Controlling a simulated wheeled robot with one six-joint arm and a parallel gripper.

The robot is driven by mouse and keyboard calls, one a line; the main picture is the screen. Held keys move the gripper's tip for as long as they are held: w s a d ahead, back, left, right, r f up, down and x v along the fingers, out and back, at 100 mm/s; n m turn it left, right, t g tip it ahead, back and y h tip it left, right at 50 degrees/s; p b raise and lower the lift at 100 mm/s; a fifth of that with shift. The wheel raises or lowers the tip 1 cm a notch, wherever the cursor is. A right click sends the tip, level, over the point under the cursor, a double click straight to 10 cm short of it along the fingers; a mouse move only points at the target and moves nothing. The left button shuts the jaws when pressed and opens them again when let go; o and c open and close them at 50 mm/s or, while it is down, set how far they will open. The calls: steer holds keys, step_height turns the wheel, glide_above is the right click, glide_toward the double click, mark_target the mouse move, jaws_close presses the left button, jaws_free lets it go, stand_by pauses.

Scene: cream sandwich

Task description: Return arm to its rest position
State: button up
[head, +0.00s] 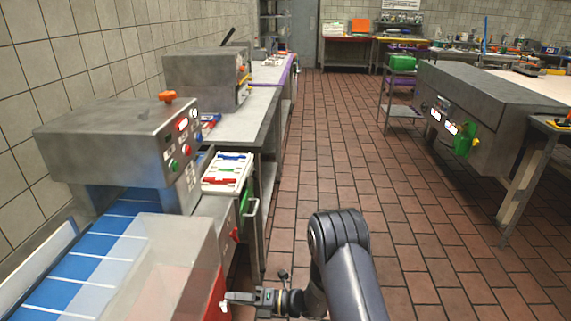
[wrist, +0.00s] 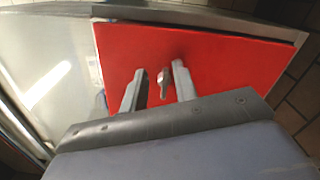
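My gripper (head: 236,298) is low in the head view, at the right side of the machine with the blue belt, beside its red panel (head: 216,294). My dark arm (head: 345,262) reaches up from the bottom edge and bends down to it. In the wrist view, the two grey fingers of my gripper (wrist: 158,69) are apart in front of the red panel (wrist: 220,60). A small metal knob (wrist: 163,82) on the panel shows between the fingers, with gaps on both sides. I cannot tell how deep the fingertips reach around it.
The belt machine (head: 110,140) and a steel counter (head: 245,115) line the left wall. A white tray (head: 226,172) sits beside the machine. Another machine (head: 490,95) stands at right. The tiled floor (head: 335,140) between them is clear.

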steer(key=shift+s+r+n, duration=0.1)
steer(key=shift+r+n, duration=0.1)
steer(key=shift+n, duration=0.9)
steer(key=shift+s+r+n, duration=0.1)
steer(key=shift+r+n, duration=0.05)
steer(key=shift+n, duration=0.95)
